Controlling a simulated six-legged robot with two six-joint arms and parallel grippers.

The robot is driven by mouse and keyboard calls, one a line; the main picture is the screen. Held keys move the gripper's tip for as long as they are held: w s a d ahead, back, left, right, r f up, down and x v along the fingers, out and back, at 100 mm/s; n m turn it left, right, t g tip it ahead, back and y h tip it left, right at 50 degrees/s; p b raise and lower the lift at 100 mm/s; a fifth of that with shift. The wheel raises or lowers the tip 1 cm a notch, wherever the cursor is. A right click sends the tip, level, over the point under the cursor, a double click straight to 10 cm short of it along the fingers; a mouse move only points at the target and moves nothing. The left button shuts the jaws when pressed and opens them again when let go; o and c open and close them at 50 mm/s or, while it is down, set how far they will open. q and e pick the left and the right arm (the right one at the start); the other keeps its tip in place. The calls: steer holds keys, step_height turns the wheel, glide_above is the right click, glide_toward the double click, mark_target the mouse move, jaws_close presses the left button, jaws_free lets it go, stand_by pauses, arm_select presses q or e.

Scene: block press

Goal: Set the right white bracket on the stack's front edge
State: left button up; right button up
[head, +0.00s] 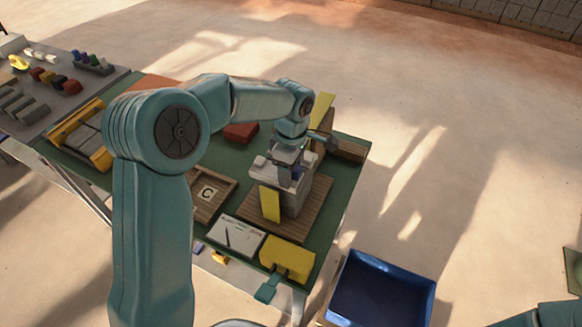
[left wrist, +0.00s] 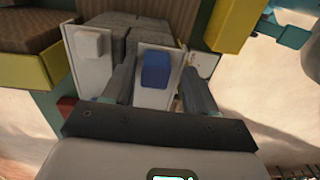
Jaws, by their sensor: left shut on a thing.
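My left gripper (head: 292,172) is over the grey block stack (head: 293,202) on the wooden base. In the left wrist view, its two fingers (left wrist: 156,90) stand on either side of a white plate-like piece (left wrist: 147,98) with a blue block (left wrist: 155,70) on its face; the gripper is shut on this piece. To its left is another white piece with a white knob (left wrist: 90,45), and to its right is a smaller white piece (left wrist: 203,62). The grey stack (left wrist: 122,28) is right behind them. Exact contact with the stack is hidden.
Yellow upright plates (head: 270,204) stand at the stack, one in front and one behind. A yellow clamp (head: 288,260) is at the table's front edge. A blue bin (head: 380,290) stands off the table. A tray marked C (head: 208,192) and a paper sheet (head: 237,236) lie left.

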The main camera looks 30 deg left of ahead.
arm_select(q)
steer(key=shift+w+f, duration=0.2)
steer(key=shift+f, duration=0.1)
steer(key=shift+s, duration=0.1)
steer(key=shift+s+r, duration=0.1)
steer(key=shift+f+b, duration=0.3)
steer(key=shift+f, duration=0.25)
steer(key=o, duration=1.1)
steer(key=shift+r, duration=0.1)
steer(key=shift+o, duration=0.2)
